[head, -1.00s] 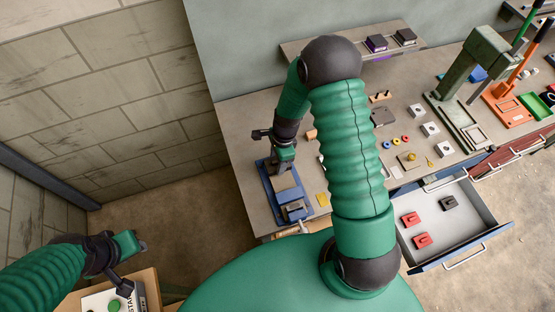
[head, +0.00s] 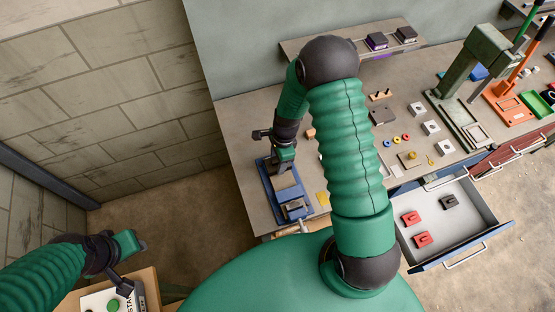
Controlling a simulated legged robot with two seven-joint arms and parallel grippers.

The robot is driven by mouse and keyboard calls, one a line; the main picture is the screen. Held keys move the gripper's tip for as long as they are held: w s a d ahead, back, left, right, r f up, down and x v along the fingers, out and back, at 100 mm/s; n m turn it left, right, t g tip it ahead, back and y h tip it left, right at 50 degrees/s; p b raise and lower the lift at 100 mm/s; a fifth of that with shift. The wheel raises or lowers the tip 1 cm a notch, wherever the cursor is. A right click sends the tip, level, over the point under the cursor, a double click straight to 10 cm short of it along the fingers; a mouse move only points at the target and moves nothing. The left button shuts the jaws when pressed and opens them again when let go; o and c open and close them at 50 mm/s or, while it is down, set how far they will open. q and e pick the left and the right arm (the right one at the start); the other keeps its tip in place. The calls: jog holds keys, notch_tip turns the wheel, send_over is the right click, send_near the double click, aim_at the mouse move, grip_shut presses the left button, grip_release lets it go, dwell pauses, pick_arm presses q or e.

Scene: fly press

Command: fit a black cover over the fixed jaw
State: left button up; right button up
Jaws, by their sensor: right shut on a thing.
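A blue bench vise (head: 290,193) stands at the left end of the workbench, with grey metal on its jaws. My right gripper (head: 281,158) is over the far end of the vise, low and close to a jaw. It is shut on a small dark piece, taken to be a black cover, which the fingers and wrist mostly hide. I cannot tell whether the piece touches the fixed jaw. Another black cover (head: 449,202) lies in the open drawer beside two red covers (head: 410,218). My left gripper (head: 130,270) is at the lower left; its finger opening is unclear.
The open drawer (head: 485,210) juts out at the right. A green press (head: 470,70) and an orange press (head: 508,85) stand on the bench (head: 235,125). Small blocks and rings lie mid-bench. A box with a green button (head: 113,305) is below my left gripper.

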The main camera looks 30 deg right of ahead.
jog(key=o, duration=1.5)
jog(key=r, duration=0.5)
jog(key=d+r+b, duration=0.1)
jog(key=r, duration=0.5)
jog(key=d+r+b, duration=0.1)
jog(key=r, duration=0.4)
jog(key=shift+s+r, duration=0.15)
jog(key=shift+r, duration=0.15)
jog(key=s+a+f+n+b, duration=0.3)
jog(key=n, duration=0.4)
jog(key=s+a+f+n+t+h+b, duration=0.1)
jog(key=s+a+f+n+b, duration=0.2)
jog(key=n, duration=0.4)
jog(key=s+a+f+n+t+b, duration=0.1)
jog(key=s+a+f+n+b, duration=0.2)
jog(key=n, duration=0.3)
jog(key=shift+a+f+n, duration=0.35)
jog(key=shift+n, duration=0.05)
